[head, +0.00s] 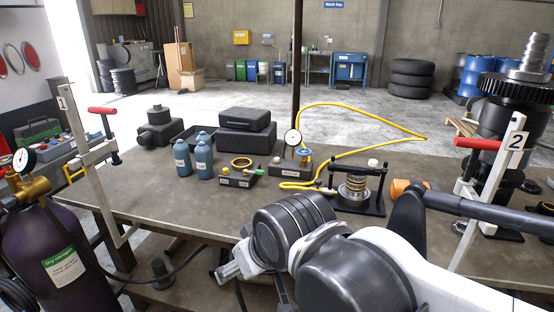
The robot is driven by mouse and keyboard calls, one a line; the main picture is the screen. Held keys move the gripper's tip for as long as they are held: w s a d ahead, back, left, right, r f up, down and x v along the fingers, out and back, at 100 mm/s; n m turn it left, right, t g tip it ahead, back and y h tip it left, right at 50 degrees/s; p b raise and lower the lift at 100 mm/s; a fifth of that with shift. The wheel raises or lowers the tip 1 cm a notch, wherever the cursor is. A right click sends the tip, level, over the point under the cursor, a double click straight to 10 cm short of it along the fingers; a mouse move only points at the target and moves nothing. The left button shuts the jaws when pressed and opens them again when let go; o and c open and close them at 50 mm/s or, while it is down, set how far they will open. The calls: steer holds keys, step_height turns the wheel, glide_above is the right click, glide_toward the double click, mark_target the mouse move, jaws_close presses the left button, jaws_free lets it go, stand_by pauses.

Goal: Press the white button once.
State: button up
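A small pale, whitish knob (276,160) sits on top of a dark box (289,168) in the middle of the workbench. The box also carries a round dial gauge (292,138) and a blue-topped fitting. Another whitish round cap (373,162) tops a black-framed fixture (357,190) to its right. The frame is too small to tell which of these is the white button. My arm crosses the lower right foreground. Pale metal parts at its left end look like my gripper (232,270), low at the bench's front edge and well apart from both; its fingers are not clear.
A small box with a brass ring (241,164), blue bottles (183,158) and black cases (246,132) stand on the bench (160,198). A yellow hose (385,121) loops behind the fixture. Red-handled clamps stand at left (87,150) and right (487,190).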

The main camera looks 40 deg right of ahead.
jaws_close()
stand_by(1.4)
